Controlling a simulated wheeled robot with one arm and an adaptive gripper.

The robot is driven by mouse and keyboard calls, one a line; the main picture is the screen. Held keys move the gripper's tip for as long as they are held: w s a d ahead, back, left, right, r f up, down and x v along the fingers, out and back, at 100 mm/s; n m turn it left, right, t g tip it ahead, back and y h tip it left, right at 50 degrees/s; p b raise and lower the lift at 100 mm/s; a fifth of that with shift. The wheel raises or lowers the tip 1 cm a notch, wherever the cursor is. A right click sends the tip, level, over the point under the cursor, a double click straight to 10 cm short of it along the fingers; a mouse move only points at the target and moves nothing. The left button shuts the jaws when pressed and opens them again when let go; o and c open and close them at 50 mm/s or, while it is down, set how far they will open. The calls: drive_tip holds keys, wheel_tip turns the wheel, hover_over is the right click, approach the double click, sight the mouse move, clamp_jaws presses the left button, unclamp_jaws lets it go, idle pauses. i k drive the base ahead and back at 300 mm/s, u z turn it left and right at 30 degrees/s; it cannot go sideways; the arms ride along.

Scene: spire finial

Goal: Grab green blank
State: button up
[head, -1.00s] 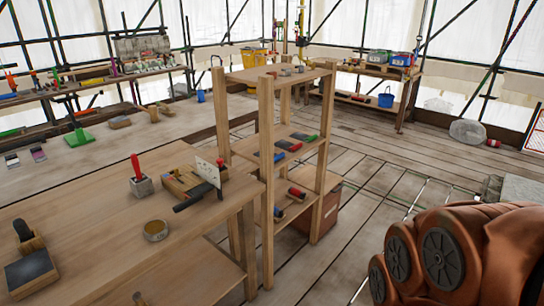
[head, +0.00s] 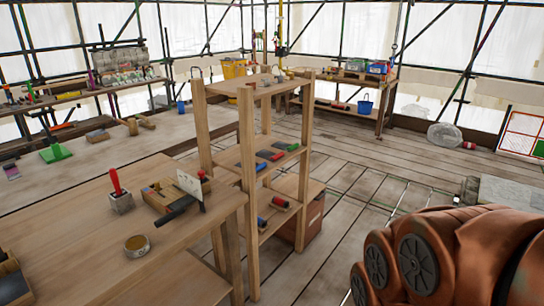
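A small green piece (head: 292,147) lies at the right end of a row of colored pieces on the middle shelf of a wooden rack. It may be the green blank, but its shape is too small to tell. A red piece (head: 278,156) and a blue piece (head: 262,166) lie beside it on the shelf. A flat green tool-like object (head: 55,153) with an upright handle sits on the surface at the left. My gripper is not in view; only part of my orange arm shows at the lower right, well apart from the rack.
The wooden rack (head: 247,200) stands beside a workbench (head: 85,225). The bench carries a red-handled tool in a grey block (head: 120,197), a tin (head: 137,246) and a wooden box. Open plank floor (head: 350,160) lies right of the rack. A blue bucket (head: 364,108) stands at the back.

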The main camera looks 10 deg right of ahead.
sight(284, 144)
drive_tip(key=z, duration=1.15)
drive_tip(key=i, duration=0.9)
drive_tip(key=u, duration=1.65)
